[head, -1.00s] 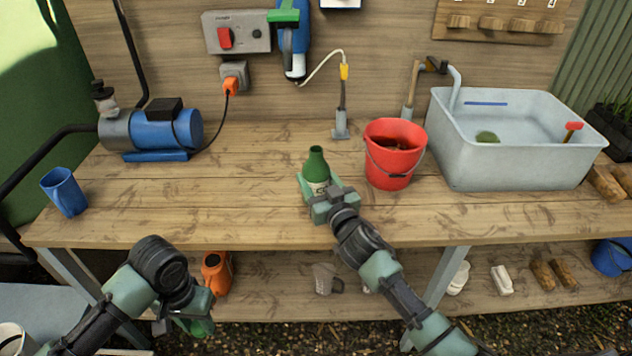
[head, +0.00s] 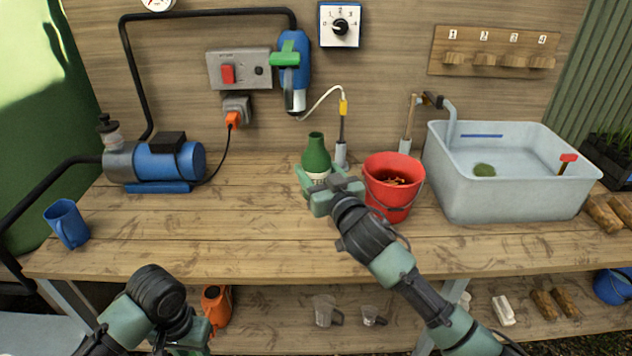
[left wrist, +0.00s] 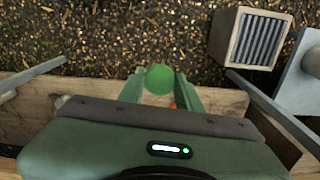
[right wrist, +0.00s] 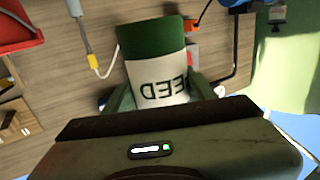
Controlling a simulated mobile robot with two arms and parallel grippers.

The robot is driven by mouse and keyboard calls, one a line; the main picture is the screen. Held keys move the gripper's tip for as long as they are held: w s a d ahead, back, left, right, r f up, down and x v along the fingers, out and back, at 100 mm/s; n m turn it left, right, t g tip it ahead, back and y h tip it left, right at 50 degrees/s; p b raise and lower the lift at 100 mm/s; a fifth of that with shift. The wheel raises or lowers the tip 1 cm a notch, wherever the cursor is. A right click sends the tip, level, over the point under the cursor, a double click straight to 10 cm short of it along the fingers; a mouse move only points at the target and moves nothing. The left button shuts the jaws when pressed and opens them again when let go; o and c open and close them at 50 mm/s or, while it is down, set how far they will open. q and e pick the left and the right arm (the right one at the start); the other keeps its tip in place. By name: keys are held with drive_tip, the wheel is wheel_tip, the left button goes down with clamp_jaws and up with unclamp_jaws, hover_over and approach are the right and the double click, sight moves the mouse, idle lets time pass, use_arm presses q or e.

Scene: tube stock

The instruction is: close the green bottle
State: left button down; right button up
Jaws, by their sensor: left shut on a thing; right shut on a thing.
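The green bottle (head: 316,155) has a pale label and is upright over the bench, left of the red bucket. My right gripper (head: 322,188) is shut around its lower body; the label also shows in the right wrist view (right wrist: 158,80). The bottle's narrow neck points up with no cap visible on it. My left gripper (left wrist: 160,88) is shut on a round green cap (left wrist: 159,78), seen between its fingers in the left wrist view. In the head view the left gripper is low, in front of the bench, and the cap cannot be made out there.
The red bucket (head: 392,188) stands close to the right of my right gripper. A grey sink (head: 500,195) is further right. A blue pump (head: 165,162) and a blue mug (head: 66,222) are at left. The bench (head: 190,230) between mug and bottle is clear.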

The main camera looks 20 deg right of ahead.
sight(320, 156)
use_arm(q)
drive_tip(key=shift+r, duration=0.1)
use_arm(e)
drive_tip(key=shift+r, duration=2.45)
